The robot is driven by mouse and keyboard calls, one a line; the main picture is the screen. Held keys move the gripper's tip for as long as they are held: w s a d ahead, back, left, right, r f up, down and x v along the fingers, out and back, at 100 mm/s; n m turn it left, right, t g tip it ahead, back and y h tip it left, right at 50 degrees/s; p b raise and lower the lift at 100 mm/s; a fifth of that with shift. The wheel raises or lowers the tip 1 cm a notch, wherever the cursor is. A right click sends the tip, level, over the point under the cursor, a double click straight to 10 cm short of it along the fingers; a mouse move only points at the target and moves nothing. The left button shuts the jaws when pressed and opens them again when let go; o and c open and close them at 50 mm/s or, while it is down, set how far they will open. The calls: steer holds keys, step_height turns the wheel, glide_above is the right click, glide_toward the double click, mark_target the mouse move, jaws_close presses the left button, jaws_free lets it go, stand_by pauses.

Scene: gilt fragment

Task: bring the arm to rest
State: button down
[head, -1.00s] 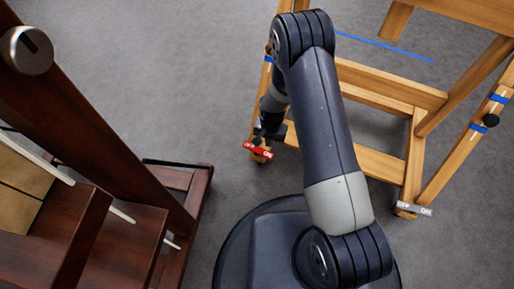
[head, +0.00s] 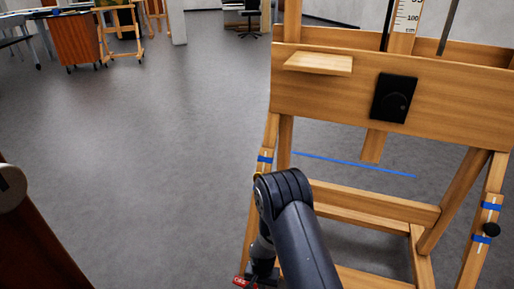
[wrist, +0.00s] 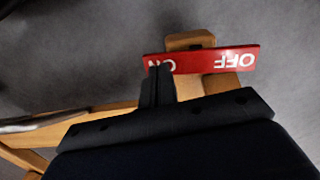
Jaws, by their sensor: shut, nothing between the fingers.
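My arm (head: 300,240) reaches down from its bent elbow at the lower middle of the head view. My gripper (head: 262,272) is low in that view, near the left foot of the wooden easel. In the wrist view my gripper (wrist: 158,84) is shut, its fingers together with nothing between them. A red plate marked ON and OFF (wrist: 205,61) lies just past the fingertips, and they cover part of its lettering. I cannot tell whether they touch it. The red plate (head: 243,282) is partly seen at the bottom of the head view.
The wooden easel (head: 400,205) fills the right, with a small ledge (head: 318,64) and a black box (head: 394,98). A blue line (head: 350,162) marks the floor behind it. Dark wood (head: 25,235) stands at lower left. Grey floor (head: 170,130) is open left of the easel.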

steer(key=shift+r, duration=0.1)
step_height(320, 180, up, 9)
steer(key=p, duration=0.6)
stand_by(1.1)
